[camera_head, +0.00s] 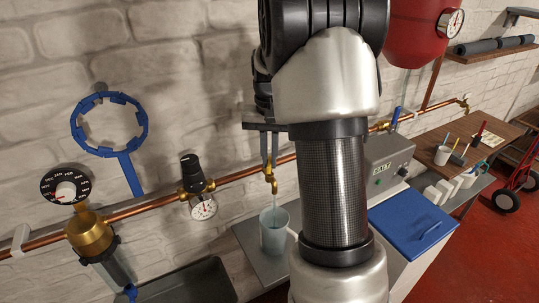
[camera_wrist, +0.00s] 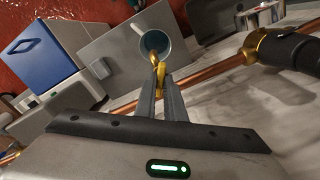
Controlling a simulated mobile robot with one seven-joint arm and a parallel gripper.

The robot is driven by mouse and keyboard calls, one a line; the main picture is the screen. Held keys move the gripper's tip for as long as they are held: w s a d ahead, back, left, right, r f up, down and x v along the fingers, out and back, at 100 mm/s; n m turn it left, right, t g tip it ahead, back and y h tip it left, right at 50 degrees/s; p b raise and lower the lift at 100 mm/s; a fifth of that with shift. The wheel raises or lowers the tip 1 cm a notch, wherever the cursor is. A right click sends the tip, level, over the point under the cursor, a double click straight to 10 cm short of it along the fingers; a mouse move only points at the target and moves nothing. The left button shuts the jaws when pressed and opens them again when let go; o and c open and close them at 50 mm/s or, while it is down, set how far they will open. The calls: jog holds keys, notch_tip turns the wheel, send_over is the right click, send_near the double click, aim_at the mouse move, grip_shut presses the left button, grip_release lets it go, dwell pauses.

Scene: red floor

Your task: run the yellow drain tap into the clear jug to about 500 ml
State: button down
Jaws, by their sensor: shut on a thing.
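The yellow drain tap (camera_head: 271,182) hangs from the copper pipe on the wall, with its spout pointing down. A thin pale stream seems to run from it into the clear jug (camera_head: 274,240), which stands upright on a grey shelf below. The jug looks bluish; I cannot read its level or any marks. My gripper (camera_head: 269,160) is at the tap from above, its fingers shut on the tap's upper part. In the wrist view the fingertips (camera_wrist: 160,80) meet at the yellow tap (camera_wrist: 158,62), with the jug's round mouth (camera_wrist: 154,43) just beyond. The fingers hide the tap's handle.
The copper pipe (camera_head: 236,177) runs along the wall, with a black-knobbed regulator (camera_head: 192,176) and gauge left of the tap. A blue ring wrench (camera_head: 127,165) hangs further left. A blue-lidded box (camera_head: 410,222) stands right of my arm. A grey tray (camera_head: 185,285) lies at lower left.

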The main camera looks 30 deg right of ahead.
aim_at(270, 161)
jog(key=n+p, duration=0.1)
jog(key=n, duration=0.3)
jog(key=shift+r+n, duration=0.1)
jog(key=shift+n, duration=0.2)
dwell(0.3)
jog(key=c, duration=1.8)
grip_release()
jog(key=shift+c, duration=0.2)
notch_tip(270, 161, up, 17)
jog(key=p, duration=0.1)
jog(key=shift+r, duration=0.2)
